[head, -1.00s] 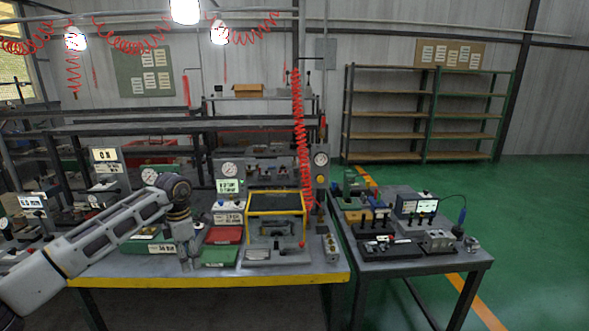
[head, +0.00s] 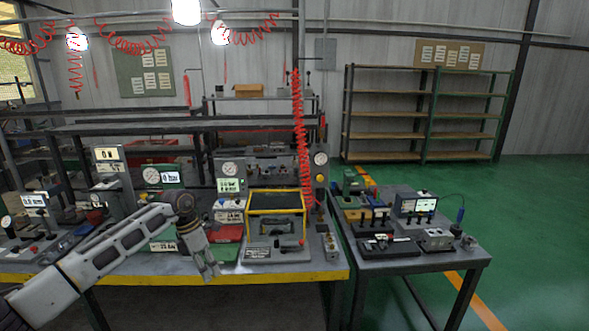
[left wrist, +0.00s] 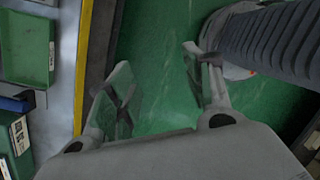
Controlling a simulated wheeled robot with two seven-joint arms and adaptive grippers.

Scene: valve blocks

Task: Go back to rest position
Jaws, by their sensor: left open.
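My left gripper (head: 209,270) is in the head view at the end of the arm from the left. It hangs pointing down in front of the workbench's yellow front edge. In the left wrist view its two fingers (left wrist: 160,85) are spread apart with nothing between them. Green floor shows beyond the fingertips. My right gripper is not in view.
The grey workbench (head: 300,278) holds gauges, displays, a red tray and a yellow-framed box (head: 275,201). In the left wrist view a green tray (left wrist: 24,45) lies left of the yellow edge (left wrist: 82,65). A side table (head: 400,262) stands right; green floor is clear beyond.

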